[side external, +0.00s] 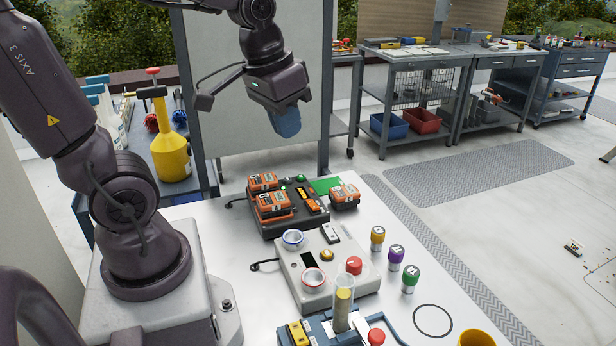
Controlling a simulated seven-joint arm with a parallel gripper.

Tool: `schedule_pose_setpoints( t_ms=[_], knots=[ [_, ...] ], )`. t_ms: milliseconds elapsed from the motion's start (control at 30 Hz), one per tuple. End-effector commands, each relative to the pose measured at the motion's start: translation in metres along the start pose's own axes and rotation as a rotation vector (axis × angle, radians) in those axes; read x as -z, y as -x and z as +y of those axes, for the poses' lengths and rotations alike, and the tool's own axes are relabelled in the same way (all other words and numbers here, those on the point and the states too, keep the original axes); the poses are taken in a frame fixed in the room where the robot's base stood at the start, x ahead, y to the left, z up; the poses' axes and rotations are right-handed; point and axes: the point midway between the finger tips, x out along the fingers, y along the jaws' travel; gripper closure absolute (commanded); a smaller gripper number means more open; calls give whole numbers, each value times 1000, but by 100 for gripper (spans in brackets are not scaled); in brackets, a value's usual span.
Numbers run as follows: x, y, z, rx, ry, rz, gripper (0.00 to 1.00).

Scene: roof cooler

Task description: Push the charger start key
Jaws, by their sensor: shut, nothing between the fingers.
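The charger (262,221) is a dark box on the white table, with orange-and-black battery packs (272,206) seated on its top. A small green key (301,178) shows near its back edge, and an orange panel (311,200) lies on its right part. Which of these is the start key is too small to read. My gripper (286,122), with a blue end, hangs above and behind the charger, clear of it. It is shut and empty, and touches nothing.
Another orange pack (344,197) sits on the charger's right, near a green patch (325,186). A grey device (335,293) with a red knob stands in front. Several coloured-cap jars (397,254) stand right. A yellow bottle (170,150) stands on the left bench. Air above the charger is clear.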

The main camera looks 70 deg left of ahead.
Motion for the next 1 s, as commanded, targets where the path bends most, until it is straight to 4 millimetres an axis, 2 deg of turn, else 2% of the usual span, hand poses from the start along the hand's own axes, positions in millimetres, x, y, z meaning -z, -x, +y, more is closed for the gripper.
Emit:
schedule_pose_setpoints(
  t_ms=[200,400,800,900,1000],
  knots=[
    [45,-34,-48,34,244,-113,100],
    [78,-73,-102,63,492,-189,100],
    [112,-168,-224,143,1034,-260,100],
    [125,-179,-242,160,1148,-235,100],
    [144,-169,-248,162,1236,-177,100]
  ],
)
